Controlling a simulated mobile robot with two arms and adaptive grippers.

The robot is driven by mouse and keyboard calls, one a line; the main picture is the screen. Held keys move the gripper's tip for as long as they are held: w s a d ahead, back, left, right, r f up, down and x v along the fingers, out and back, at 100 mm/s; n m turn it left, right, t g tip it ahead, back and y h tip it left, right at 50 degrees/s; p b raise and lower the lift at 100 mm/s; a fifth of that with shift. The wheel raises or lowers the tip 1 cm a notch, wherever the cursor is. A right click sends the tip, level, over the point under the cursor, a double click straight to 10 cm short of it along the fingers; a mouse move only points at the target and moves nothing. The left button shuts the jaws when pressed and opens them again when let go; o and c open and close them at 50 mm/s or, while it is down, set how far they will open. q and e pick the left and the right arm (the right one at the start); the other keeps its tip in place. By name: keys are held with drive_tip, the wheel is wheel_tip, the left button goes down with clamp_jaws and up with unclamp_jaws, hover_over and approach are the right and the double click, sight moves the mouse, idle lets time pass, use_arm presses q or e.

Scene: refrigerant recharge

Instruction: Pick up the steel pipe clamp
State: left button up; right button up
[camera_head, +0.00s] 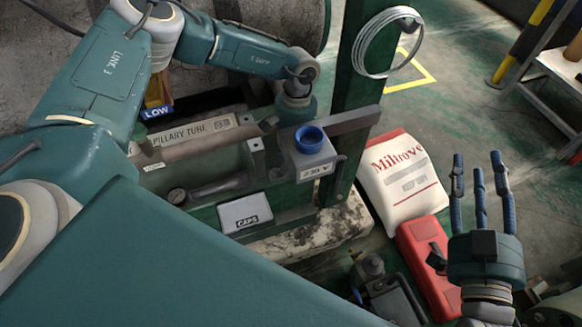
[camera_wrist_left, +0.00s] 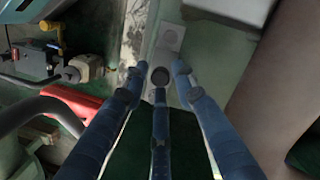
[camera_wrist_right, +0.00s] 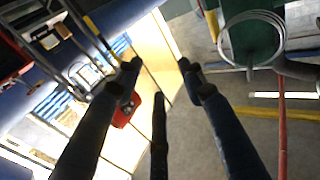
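I cannot make out a steel pipe clamp for certain in any view. My left gripper shows in the left wrist view (camera_wrist_left: 158,70) with its blue fingers spread apart and nothing visibly held. A dark round piece (camera_wrist_left: 158,76) lies between its fingertips, against a pale grey strip; I cannot tell what it is. In the head view the left arm reaches down behind the grey 230 V box, and its fingers are hidden. My right gripper (camera_head: 478,165) is open and empty at the lower right, fingers pointing up in the picture; it also shows open in the right wrist view (camera_wrist_right: 160,72).
The 230 V box (camera_head: 312,158) carries a blue ring (camera_head: 310,138). Near it are a capillary tube box (camera_head: 193,129), a CAPS box (camera_head: 245,213) and a green post (camera_head: 357,85) with coiled wire (camera_head: 372,50). A white sack (camera_head: 403,180) and red case (camera_head: 425,268) lie on the floor.

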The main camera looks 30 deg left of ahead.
use_arm(q)
clamp_jaws()
drive_tip(key=shift+r, duration=0.1)
